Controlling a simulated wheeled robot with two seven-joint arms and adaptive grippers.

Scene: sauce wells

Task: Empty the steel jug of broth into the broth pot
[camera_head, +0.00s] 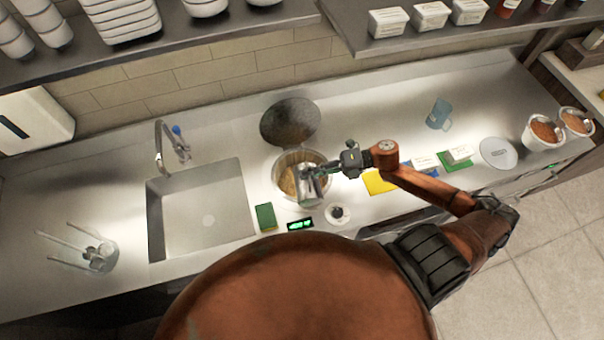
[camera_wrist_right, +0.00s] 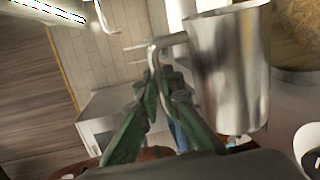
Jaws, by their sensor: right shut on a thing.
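The steel jug (camera_head: 309,188) is over the broth pot (camera_head: 276,172), which is set into the counter with golden-brown contents visible inside. The jug looks tilted, but I cannot tell how far, nor see any stream or what is in it. My right gripper (camera_head: 335,168) reaches in from the right and is shut on the jug's handle. In the right wrist view, the green fingers (camera_wrist_right: 162,95) close around the handle and the shiny jug body (camera_wrist_right: 228,70) stands beside them. Part of the pot (camera_wrist_right: 300,35) shows behind the jug. My left gripper is not visible.
A dark round lid (camera_head: 290,121) stands behind the pot. A sink (camera_head: 200,210) with a tap is to the left. A blue jug (camera_head: 438,114) stands back right.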

